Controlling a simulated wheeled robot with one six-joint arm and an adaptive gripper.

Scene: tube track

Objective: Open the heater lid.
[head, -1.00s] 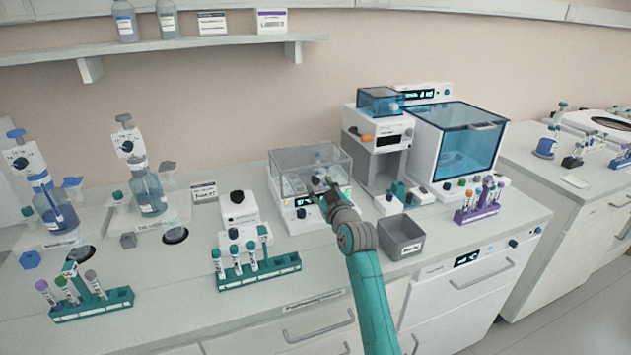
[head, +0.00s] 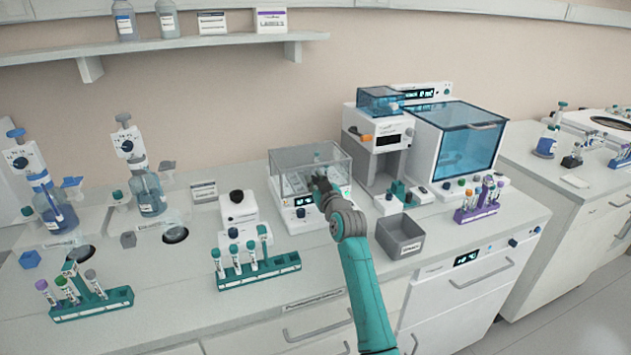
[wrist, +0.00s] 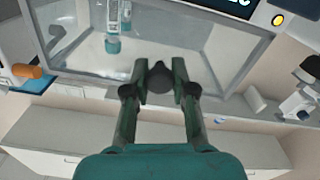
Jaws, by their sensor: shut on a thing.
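The heater appears to be the white unit (head: 298,216) with a clear, grey-framed lid (head: 290,163) at the middle back of the bench. The lid sits down over the unit. A teal-capped tube (wrist: 113,42) shows through its clear wall in the wrist view. My gripper (head: 320,184) is at the front right of the lid. In the wrist view my gripper (wrist: 160,80) is shut on a dark round knob (wrist: 159,76) at the lid's edge. The fingers partly hide the knob.
A grey open bin (head: 400,235) stands right of my arm. A teal tube rack (head: 258,270) is at the front left. A blue-windowed cabinet (head: 465,150) stands at the right, with a purple rack (head: 478,210) before it. The front middle bench is mostly clear.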

